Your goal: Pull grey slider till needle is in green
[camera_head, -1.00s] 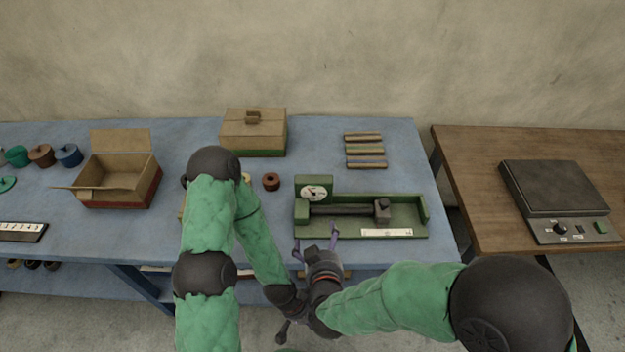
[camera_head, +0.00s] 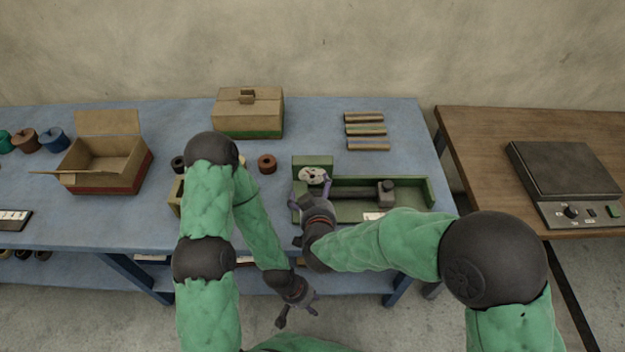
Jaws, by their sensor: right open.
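The green tester frame (camera_head: 431,193) sits on the blue bench, with a round white dial (camera_head: 312,176) at its left end. The dial's needle is too small to read. The grey slider (camera_head: 386,193) is a dark block toward the right of the frame, at the end of a dark bar. My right gripper (camera_head: 310,190) is open over the left end of the frame, just below the dial and well left of the slider. Its wrist and forearm hide part of the frame's front. My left gripper (camera_head: 299,313) hangs low in front of the bench, apart from everything, with its fingers spread.
A wooden table (camera_head: 475,150) with a scale (camera_head: 566,170) is at the right.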

